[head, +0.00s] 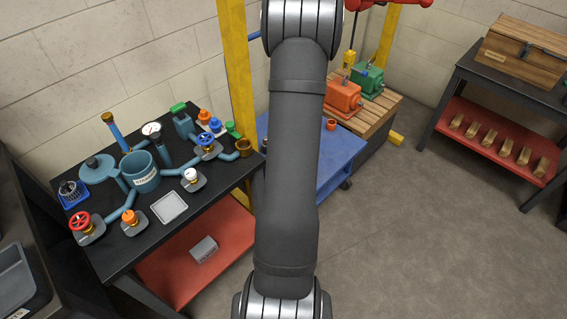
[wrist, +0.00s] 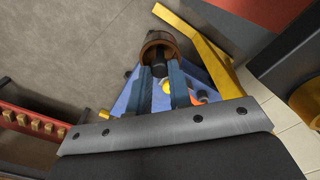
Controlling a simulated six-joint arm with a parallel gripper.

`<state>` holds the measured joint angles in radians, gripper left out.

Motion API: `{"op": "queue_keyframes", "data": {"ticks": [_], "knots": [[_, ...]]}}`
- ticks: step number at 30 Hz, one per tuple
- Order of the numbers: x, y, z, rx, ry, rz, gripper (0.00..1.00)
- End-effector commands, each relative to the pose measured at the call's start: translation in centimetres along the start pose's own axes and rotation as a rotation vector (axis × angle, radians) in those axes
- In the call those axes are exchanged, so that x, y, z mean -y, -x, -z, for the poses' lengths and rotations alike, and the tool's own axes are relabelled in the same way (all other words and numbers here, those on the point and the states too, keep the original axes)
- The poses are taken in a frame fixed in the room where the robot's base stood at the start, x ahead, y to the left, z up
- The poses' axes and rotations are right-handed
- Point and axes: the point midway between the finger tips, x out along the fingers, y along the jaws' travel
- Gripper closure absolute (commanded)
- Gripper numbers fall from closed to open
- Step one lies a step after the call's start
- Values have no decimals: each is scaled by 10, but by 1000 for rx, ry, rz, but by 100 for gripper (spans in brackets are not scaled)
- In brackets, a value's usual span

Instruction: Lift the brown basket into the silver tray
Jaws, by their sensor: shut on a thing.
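The brown basket (wrist: 160,38) shows in the wrist view, at the far end of my gripper (wrist: 160,70). It is a round, dark-brown vessel with its open end toward the camera. My gripper's two blue-grey fingers are shut on its near rim. I do not make out the basket or my gripper in the head view, where my own arm covers the middle. The silver tray (head: 169,208) is a small, shallow square tray lying flat near the front of the black table at left; it looks empty.
The black table (head: 147,247) carries a blue pipe assembly with a labelled pot (head: 142,172), valves and bottles around the tray. A yellow post (head: 236,75) stands behind it. A blue cart (head: 335,160) and a wooden pallet with motors (head: 343,96) stand beyond my arm.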

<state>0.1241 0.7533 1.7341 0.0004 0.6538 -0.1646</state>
Motion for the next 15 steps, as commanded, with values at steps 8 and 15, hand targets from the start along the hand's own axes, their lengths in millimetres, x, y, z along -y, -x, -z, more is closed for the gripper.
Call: {"op": "queue_keyframes", "data": {"ticks": [8,15], "knots": [[4,18,20,-3,3,-1,100],[34,59,43,-6,90,-1,100]]}}
